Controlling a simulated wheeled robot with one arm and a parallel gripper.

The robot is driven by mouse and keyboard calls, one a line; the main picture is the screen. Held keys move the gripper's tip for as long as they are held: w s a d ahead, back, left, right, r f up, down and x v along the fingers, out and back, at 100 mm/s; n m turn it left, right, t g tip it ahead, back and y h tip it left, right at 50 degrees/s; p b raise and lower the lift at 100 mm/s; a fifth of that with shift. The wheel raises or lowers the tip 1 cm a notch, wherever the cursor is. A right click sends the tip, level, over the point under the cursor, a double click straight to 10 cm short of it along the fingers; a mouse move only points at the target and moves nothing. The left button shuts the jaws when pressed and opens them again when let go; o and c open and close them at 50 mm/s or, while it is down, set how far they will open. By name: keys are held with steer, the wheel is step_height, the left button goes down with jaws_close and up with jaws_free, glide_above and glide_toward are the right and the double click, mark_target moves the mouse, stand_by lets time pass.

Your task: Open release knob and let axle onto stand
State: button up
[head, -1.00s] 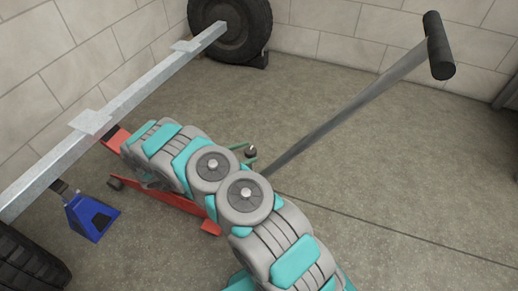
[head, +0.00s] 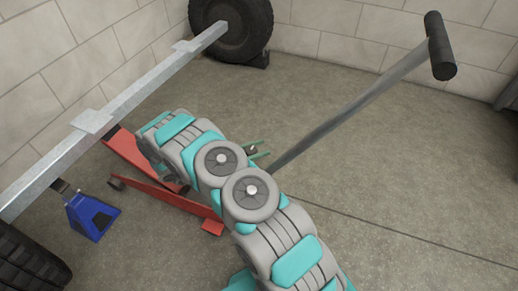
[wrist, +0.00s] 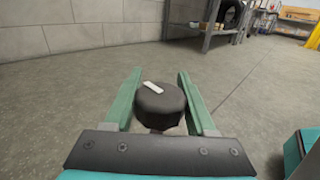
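The release knob (wrist: 160,103) is a black round cap with a white mark, centred in the wrist view. My gripper (wrist: 160,88) has its green fingers on either side of it, both appearing to touch its sides. In the head view my gripper (head: 257,152) is just beyond my arm, low by the jack's handle base. The grey axle (head: 130,100) runs diagonally at the left. The blue stand (head: 90,216) is upright under its near part; contact at its top is hard to tell. The red jack (head: 165,193) is partly hidden by my arm.
The jack's long grey handle (head: 350,108) slants up to a black grip at the upper right. A tyre (head: 232,28) stands at the far axle end, another tyre (head: 28,262) at lower left. A shelf (wrist: 215,30) is at the back.

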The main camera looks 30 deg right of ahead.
jaws_close()
steer(key=shift+n+t, duration=0.3)
steer(key=shift+t, duration=0.2)
steer(key=shift+w+n+t+b, duration=0.2)
steer(key=shift+n+t+b, duration=0.5)
steer(key=shift+t, duration=0.4)
steer(key=shift+w+n+t+b, duration=0.2)
steer(key=shift+n+t+b, duration=0.35)
steer(key=shift+n+t, duration=0.4)
steer(key=c, duration=0.8)
jaws_free()
steer(key=shift+w+a+n+t+y+b, duration=0.15)
steer(key=shift+n+t+y+b, duration=0.35)
steer(key=shift+t, duration=0.65)
steer(key=shift+w+d+n+t+y+b, duration=0.1)
steer(key=shift+w+n+t+y+b, duration=0.15)
steer(key=shift+n+t, duration=0.65)
steer(key=shift+w+a+n+t+y, duration=0.1)
steer(key=shift+n+t+y, duration=0.25)
steer(key=shift+t, duration=0.65)
jaws_close()
steer(key=shift+n+t+y, duration=0.3)
steer(key=shift+t, duration=0.1)
steer(key=o, duration=1.3)
jaws_free()
steer(key=shift+w+a, duration=0.1)
